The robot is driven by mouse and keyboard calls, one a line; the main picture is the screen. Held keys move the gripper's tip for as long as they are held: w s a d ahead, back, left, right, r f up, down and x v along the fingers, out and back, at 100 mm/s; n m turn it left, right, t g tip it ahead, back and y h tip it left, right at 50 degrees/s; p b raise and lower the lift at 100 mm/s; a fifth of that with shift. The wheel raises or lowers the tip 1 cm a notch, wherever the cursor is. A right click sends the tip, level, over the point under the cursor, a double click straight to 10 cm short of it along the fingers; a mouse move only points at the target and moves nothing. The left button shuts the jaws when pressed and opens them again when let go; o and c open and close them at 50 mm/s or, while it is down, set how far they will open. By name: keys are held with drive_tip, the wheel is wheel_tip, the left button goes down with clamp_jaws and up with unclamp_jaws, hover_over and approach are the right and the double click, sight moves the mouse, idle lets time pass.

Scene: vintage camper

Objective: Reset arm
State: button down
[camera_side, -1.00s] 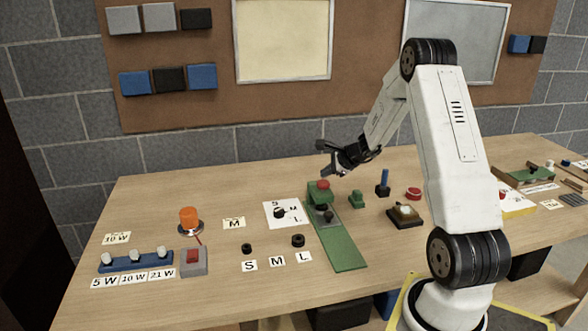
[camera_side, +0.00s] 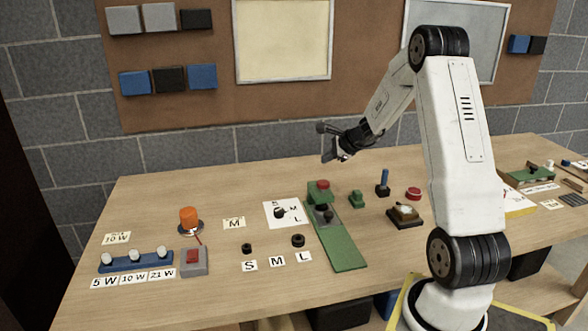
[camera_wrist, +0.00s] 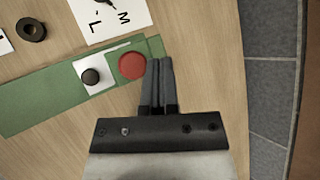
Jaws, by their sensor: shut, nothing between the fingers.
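My gripper (camera_side: 333,142) is shut and empty, held in the air above the back of the workbench. In the wrist view its two fingers (camera_wrist: 158,62) lie close together. Below it is a long green board (camera_side: 338,246) with a red button (camera_side: 322,184) at its far end and a dark knob (camera_side: 324,214) in front of that. In the wrist view the red button (camera_wrist: 132,66) shows just left of the fingertips, and the dark knob (camera_wrist: 91,77) is on a white patch. My gripper is apart from the board.
Left are an orange lamp (camera_side: 188,217), a grey box with a red switch (camera_side: 193,258), a blue bulb strip (camera_side: 136,261) and black rings (camera_side: 298,240). Right are a blue-handled lever (camera_side: 383,180) and a red button (camera_side: 413,193). A pinboard wall (camera_side: 200,110) stands behind.

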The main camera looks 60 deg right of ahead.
idle(0.4)
drive_tip(key=s+a+f+n+g+y, duration=0.2)
drive_tip(key=a+n+g, duration=0.3)
drive_tip(key=a+n, duration=1.25)
drive_tip(key=s+a+n, duration=0.5)
drive_tip(key=a, duration=0.4)
drive_tip(key=s+a+n+g+h, duration=0.1)
drive_tip(key=s+a+n, duration=0.3)
drive_tip(key=a, duration=0.5)
drive_tip(key=shift+s+a+f+n+g+h, duration=0.3)
drive_tip(key=shift+s+a+f+n, duration=0.05)
drive_tip(key=shift+n, duration=0.2)
